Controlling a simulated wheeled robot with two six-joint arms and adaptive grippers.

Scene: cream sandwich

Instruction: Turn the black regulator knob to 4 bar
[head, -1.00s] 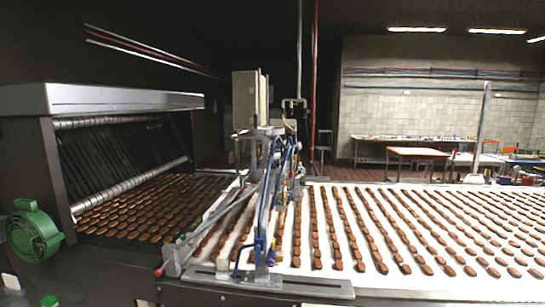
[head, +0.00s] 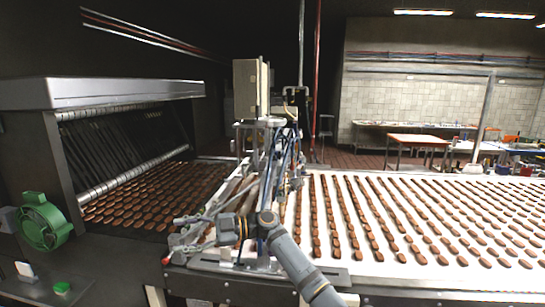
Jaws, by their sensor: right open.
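The black regulator knob cannot be made out in the head view; it is too small or hidden among the fittings of the depositing machine (head: 250,88). My right arm comes in from the bottom and bends left at the wrist. My right gripper (head: 203,233) is open, at the machine's near lower end, in front of its bars and hoses. Its fingers are small and blend with the metal parts behind, so I cannot tell whether they touch anything. My left gripper is not in view.
A white conveyor (head: 345,261) with many rows of brown biscuits runs to the right. A dark oven-like housing (head: 120,92) with a roller stands left. A green motor (head: 42,222) and a green button (head: 62,288) are at the near left. Worktables (head: 418,139) stand far behind.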

